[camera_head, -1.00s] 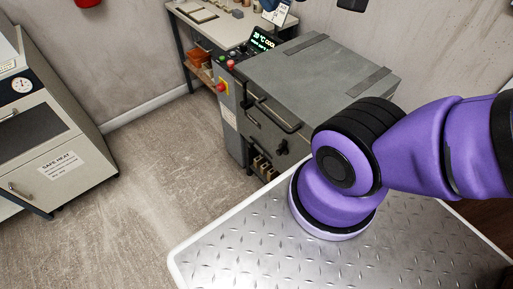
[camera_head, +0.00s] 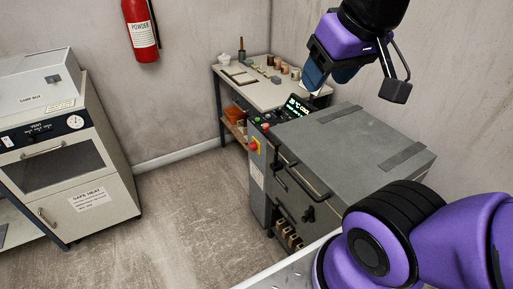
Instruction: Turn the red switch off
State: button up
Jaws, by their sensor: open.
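The red switch (camera_head: 253,146) is a small red knob on a yellow plate. It sits on the narrow front panel at the left side of the grey kiln-like machine (camera_head: 345,150). Its exact setting is too small to tell. My gripper (camera_head: 357,82) is at the upper right, above the back of the machine, to the right of and higher than the switch. Its jaws are open and hold nothing visible. A lit display (camera_head: 298,106) with green text stands at the machine's back left corner, just below my gripper.
A red button (camera_head: 265,127) is above the switch. Handles (camera_head: 303,180) stick out from the machine's front. A worktable (camera_head: 262,92) with small pots stands behind. A cabinet oven (camera_head: 65,150) is at left, and a fire extinguisher (camera_head: 140,28) hangs on the wall. The floor (camera_head: 195,215) between is clear.

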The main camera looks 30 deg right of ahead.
aim_at(252, 146)
jog(key=i+j+z, duration=0.15)
jog(key=z, duration=0.45)
jog(key=i+j+z, duration=0.15)
jog(key=j, duration=0.35)
jog(key=i+j+z, duration=0.15)
jog(key=j, duration=0.35)
jog(key=i+j+z, duration=0.15)
jog(key=j, duration=0.35)
jog(key=j+z, duration=0.15)
jog(key=j, duration=0.8)
jog(key=i+j, duration=0.15)
jog(key=j, duration=0.25)
